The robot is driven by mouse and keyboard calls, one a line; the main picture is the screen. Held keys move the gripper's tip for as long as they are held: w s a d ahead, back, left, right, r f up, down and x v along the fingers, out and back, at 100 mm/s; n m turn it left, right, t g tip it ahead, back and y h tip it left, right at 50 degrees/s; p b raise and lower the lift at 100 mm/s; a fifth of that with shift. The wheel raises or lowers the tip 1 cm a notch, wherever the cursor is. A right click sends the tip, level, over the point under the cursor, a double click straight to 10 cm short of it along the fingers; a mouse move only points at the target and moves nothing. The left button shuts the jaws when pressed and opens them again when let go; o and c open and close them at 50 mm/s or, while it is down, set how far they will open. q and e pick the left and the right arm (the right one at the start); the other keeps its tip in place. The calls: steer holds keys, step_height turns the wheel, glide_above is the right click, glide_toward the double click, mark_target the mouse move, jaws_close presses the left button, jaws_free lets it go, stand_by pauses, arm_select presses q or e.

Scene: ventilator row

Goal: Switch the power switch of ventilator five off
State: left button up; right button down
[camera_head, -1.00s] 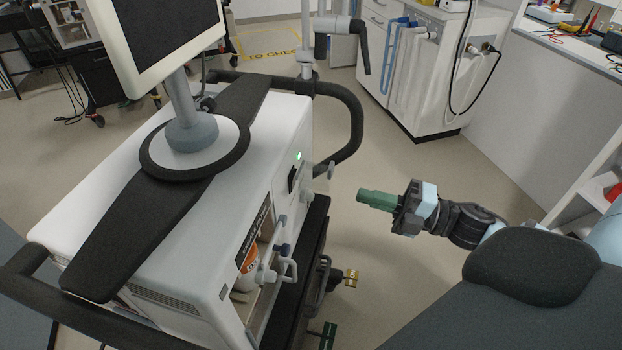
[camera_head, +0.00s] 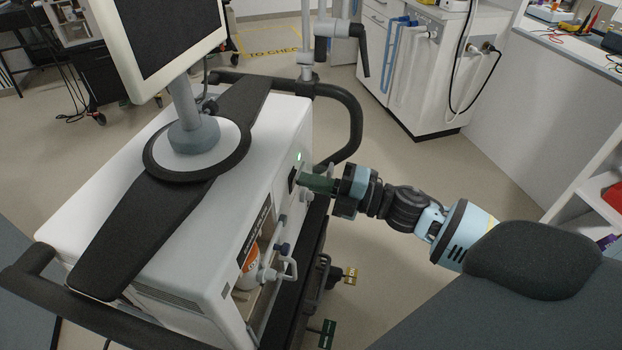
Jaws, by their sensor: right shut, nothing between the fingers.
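The ventilator (camera_head: 215,205) is a white box with a screen on a post, standing at the left. Its side panel carries a small black power switch (camera_head: 292,179) with a green light (camera_head: 299,157) lit just above it. My right gripper (camera_head: 303,181) is shut and empty, its green fingers pointing left at the panel. The fingertips are right beside the switch and hide part of the panel. I cannot tell whether they touch the switch. Which way the rocker is set is too small to tell. My left gripper is not in view.
A black handle rail (camera_head: 350,115) curves out behind my right gripper. Hose fittings and a grey lever (camera_head: 285,270) stick out below the switch. A white cabinet (camera_head: 425,75) with blue hoses stands at the back.

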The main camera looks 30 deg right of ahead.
stand_by(0.3)
steer(key=shift+w+a+r, duration=0.1)
stand_by(0.3)
steer(key=v, duration=0.8)
steer(key=shift+b, duration=0.3)
steer(key=shift+a, duration=0.1)
